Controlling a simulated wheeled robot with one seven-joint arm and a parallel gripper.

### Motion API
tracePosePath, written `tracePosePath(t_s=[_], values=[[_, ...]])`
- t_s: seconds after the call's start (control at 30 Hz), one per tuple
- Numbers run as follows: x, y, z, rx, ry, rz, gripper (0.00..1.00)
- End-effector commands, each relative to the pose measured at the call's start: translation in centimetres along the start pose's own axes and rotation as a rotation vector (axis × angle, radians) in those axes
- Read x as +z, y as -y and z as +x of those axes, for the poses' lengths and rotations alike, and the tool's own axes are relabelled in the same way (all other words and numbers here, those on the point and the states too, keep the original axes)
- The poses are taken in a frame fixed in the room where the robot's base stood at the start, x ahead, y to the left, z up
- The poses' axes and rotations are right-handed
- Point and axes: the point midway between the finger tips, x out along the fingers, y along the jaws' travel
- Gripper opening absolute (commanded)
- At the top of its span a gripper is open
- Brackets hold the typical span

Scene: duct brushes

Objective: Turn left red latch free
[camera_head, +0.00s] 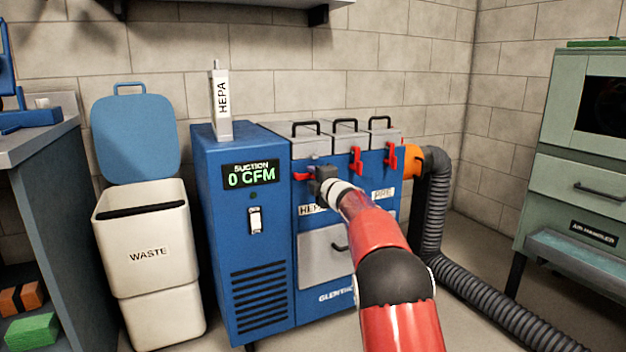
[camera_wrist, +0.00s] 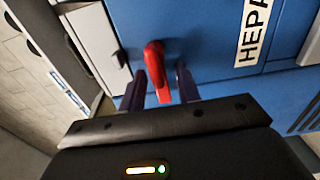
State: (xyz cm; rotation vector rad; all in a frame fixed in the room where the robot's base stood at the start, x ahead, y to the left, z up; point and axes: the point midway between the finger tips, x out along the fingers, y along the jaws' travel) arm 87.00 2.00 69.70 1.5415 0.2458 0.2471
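The left red latch (camera_head: 303,176) is on the front of the blue suction unit (camera_head: 268,222), below the lids. It lies about level, its free end pointing left. In the wrist view, the latch (camera_wrist: 156,68) stands between the two dark fingers of my gripper (camera_wrist: 161,72). The fingers are apart, one on each side of the latch. A gap shows on the right side; I cannot tell whether the left finger touches it. In the head view, my gripper (camera_head: 323,174) is at this latch and hides part of it.
The middle red latch (camera_head: 357,160) and right red latch (camera_head: 391,158) hang upright. A HEPA filter (camera_head: 221,105) stands on the unit, whose display reads 0 CFM. A waste bin (camera_head: 148,250) is at left. A grey hose (camera_head: 436,205) runs to the right.

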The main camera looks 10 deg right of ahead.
Motion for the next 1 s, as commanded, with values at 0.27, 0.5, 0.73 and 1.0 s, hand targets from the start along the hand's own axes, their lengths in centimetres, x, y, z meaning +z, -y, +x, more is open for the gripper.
tracePosePath(t_s=[0.27,0.5,0.73,1.0], values=[[0.1,0.1,-3.9,0.000,0.001,0.001,0.33],[0.0,0.1,-6.9,-0.001,0.000,0.000,0.33],[0.0,0.1,-7.5,-0.001,0.000,0.000,0.33],[0.1,-0.4,-8.0,-0.001,0.019,0.021,0.33]])
